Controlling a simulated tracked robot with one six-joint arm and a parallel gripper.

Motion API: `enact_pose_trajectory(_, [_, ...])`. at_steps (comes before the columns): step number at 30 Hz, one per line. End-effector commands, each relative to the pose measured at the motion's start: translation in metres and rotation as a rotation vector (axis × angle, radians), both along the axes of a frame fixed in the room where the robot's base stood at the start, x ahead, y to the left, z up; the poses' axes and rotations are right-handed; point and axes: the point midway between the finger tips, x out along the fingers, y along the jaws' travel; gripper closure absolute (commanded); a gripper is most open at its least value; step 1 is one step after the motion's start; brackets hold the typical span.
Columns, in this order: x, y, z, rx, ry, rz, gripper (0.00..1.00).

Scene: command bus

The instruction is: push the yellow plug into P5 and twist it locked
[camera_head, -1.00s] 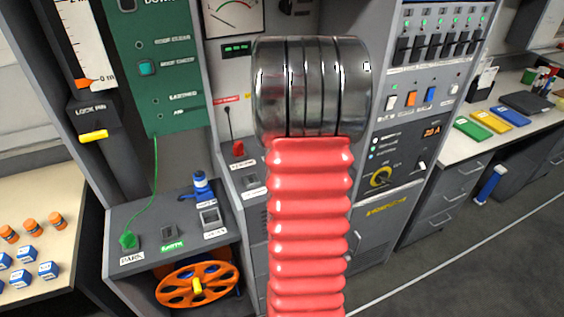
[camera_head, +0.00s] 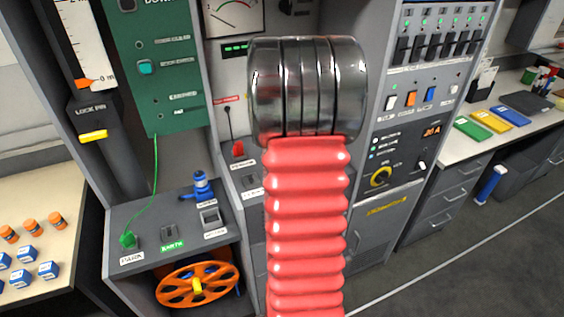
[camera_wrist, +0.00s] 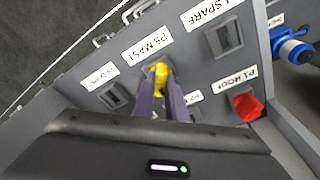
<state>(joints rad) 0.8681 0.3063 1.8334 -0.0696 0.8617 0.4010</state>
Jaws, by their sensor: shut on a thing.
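In the wrist view my gripper (camera_wrist: 160,87) has its two purple fingers closed around the yellow plug (camera_wrist: 161,74). The plug is at the P5 MAST socket, just below the P5 MAST label (camera_wrist: 147,45). The plug and fingers cover the socket, so I cannot tell how deep the plug sits or whether it is turned. In the head view my arm hides the gripper, the yellow plug and P5.
A red plug (camera_wrist: 245,105) stands at P1 ROOF, close to the right of my gripper. An empty-looking spare socket (camera_wrist: 224,38) and another socket (camera_wrist: 114,95) flank P5. A blue plug (camera_wrist: 290,46) is at the far right. An orange reel (camera_head: 197,284) sits lower left.

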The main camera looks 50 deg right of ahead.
Motion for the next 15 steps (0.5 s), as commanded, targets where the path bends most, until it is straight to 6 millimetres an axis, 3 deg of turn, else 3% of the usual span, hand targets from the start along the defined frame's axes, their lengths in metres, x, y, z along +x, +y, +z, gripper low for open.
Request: enact_pose_trajectory(15, [-0.0013, 0.0017, -0.0039, 0.006, 0.006, -0.093, 1.0])
